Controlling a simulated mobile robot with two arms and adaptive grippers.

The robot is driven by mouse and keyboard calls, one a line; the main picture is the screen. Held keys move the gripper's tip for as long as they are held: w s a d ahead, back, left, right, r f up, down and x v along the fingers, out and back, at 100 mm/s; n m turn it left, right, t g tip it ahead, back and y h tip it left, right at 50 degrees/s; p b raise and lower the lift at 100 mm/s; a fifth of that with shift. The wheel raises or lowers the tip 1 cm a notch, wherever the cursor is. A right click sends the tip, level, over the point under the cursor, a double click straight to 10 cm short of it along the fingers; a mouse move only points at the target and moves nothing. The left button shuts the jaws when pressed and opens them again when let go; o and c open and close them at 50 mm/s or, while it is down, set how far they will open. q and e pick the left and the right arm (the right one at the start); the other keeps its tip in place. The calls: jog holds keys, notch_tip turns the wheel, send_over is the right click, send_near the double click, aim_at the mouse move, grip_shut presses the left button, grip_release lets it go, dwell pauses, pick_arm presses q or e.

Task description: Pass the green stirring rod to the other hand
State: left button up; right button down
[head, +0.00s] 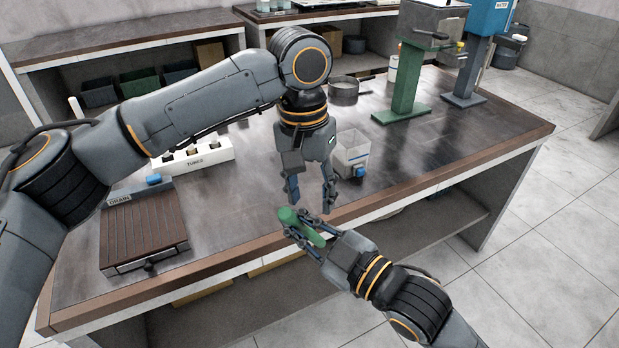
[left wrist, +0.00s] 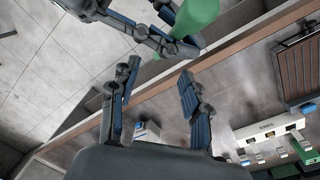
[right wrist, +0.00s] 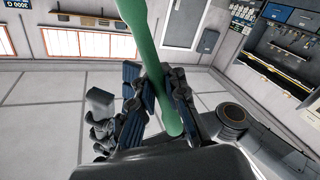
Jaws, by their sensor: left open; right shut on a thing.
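The green stirring rod (head: 301,228) is held in my right gripper (head: 306,240), in front of the table's front edge. In the right wrist view the rod (right wrist: 145,45) passes between the fingers of my right gripper (right wrist: 158,100), its wider end farther out. My left gripper (head: 311,195) points down just above and beside the rod, open and empty. In the left wrist view the rod (left wrist: 194,18) shows at the top, beyond the open fingers of my left gripper (left wrist: 158,78). The left fingers and the rod look apart.
Free floor lies at the right.

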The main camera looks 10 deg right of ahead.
pick_arm(q)
jog(key=f, duration=0.9)
jog(key=shift+s+d, duration=0.15)
jog(key=shift+d, duration=0.15)
jog(key=shift+c, duration=0.2)
grip_shut()
pick_arm(e)
jog(key=c, duration=1.3)
grip_release()
jog(key=shift+d, duration=0.1)
